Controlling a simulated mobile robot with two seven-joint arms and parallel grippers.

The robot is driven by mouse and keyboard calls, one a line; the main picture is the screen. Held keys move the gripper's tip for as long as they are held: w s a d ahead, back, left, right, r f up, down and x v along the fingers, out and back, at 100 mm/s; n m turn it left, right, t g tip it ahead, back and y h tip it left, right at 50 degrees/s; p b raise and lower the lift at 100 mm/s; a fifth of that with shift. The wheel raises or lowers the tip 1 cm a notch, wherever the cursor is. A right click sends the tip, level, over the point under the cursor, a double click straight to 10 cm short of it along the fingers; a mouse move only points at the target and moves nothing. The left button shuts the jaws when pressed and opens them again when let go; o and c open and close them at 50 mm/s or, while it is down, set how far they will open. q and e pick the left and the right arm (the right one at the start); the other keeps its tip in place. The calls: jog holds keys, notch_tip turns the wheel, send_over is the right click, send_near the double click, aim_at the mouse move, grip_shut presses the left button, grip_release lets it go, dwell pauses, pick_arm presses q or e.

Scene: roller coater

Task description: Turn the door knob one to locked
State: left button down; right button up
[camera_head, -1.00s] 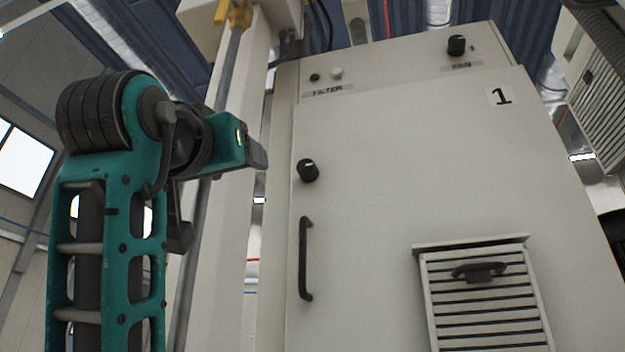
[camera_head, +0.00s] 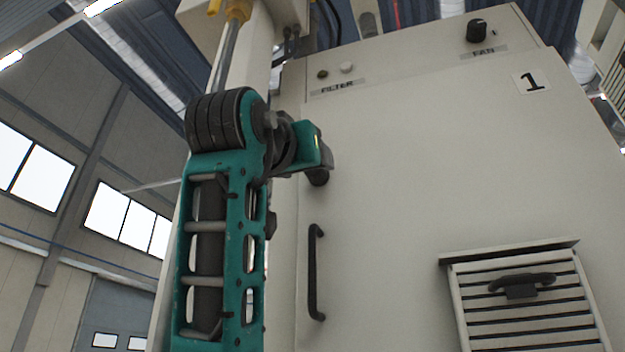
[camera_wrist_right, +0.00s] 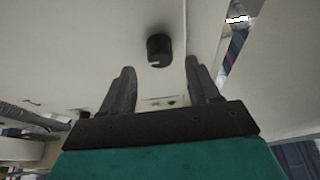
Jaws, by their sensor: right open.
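The black door knob (camera_head: 318,178) is on the upper left of the door of the cabinet marked 1. In the head view my right gripper (camera_head: 325,158) covers most of it. In the right wrist view the knob (camera_wrist_right: 160,46) stands out from the pale door, with a small white mark on its face. My right gripper (camera_wrist_right: 159,66) is open and empty. The knob lies ahead of the gap between its fingers, and I see no contact. My left gripper is not in view.
A vertical door handle (camera_head: 316,272) is below the knob. A louvred vent (camera_head: 520,300) with a black handle juts out at lower right. A FAN knob (camera_head: 477,31) and small FILTER buttons (camera_head: 346,67) sit above. A post with a pipe (camera_head: 228,55) stands left of the cabinet.

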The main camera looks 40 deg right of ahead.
aim_at(316, 172)
jog(key=shift+p+x, duration=0.4)
jog(key=shift+x, duration=1.85)
jog(key=c, duration=1)
jog(key=shift+c, duration=0.2)
